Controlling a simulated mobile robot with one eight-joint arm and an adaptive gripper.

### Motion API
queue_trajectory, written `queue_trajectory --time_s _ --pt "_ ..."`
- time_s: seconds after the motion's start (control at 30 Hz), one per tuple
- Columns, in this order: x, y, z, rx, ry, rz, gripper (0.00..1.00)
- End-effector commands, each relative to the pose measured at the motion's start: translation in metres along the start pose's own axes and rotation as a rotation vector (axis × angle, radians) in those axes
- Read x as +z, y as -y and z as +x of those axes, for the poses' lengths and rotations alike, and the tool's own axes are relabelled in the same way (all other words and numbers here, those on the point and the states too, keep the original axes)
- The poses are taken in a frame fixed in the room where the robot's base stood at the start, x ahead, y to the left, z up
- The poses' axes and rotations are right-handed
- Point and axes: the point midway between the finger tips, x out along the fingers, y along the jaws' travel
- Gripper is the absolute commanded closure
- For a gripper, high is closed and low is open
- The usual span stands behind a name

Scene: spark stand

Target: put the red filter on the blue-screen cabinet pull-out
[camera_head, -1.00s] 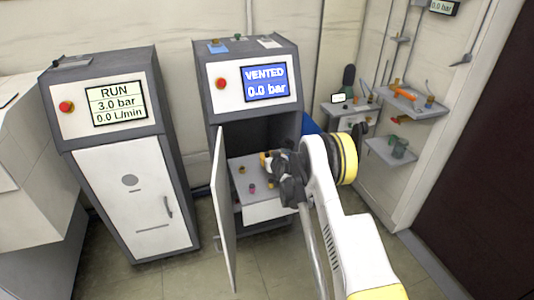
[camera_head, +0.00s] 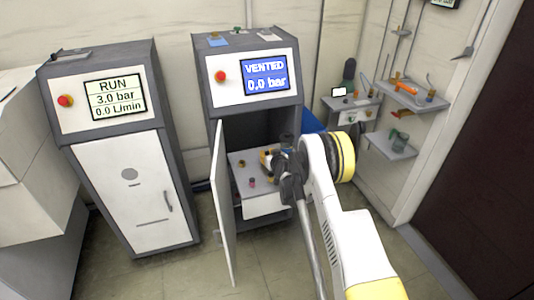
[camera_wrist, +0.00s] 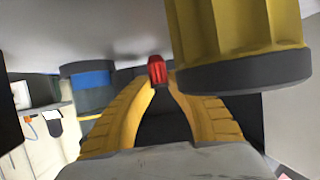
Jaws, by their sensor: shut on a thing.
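The blue-screen cabinet (camera_head: 254,118) reads VENTED 0.0 bar. Its door (camera_head: 223,210) stands open, and its light grey pull-out (camera_head: 265,205) is drawn out with a few small parts on it. My gripper (camera_head: 266,158) is over the right side of the pull-out. In the wrist view, the yellow fingers of my gripper (camera_wrist: 158,84) are shut on the red filter (camera_wrist: 157,70), seen between the fingertips. I cannot tell whether the filter touches the pull-out. In the head view, my gripper hides the filter.
A large ribbed yellow cylinder with a dark rim (camera_wrist: 240,45) looms close beside the fingers in the wrist view. A pinkish part (camera_head: 252,183) lies on the pull-out. The RUN cabinet (camera_head: 120,125) is on the left. Small shelves (camera_head: 390,144) with tools are at right.

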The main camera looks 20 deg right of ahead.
Motion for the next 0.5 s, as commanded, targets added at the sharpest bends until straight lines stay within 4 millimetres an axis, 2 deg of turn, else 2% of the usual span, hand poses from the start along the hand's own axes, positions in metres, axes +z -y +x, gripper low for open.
queue_trajectory --time_s 0.33,0.37,0.4,0.43,0.5 --pt "0.0065 0.0 0.0027 0.0 0.0 0.0 1.0" --pt "0.0064 0.0 0.0026 0.0 0.0 0.0 0.76" --pt "0.0063 0.0 0.0026 0.0 0.0 0.0 0.63" --pt "0.0063 0.0 0.0026 0.0 0.0 0.0 0.58" --pt "0.0063 0.0 0.0026 0.0 0.0 0.0 0.58"
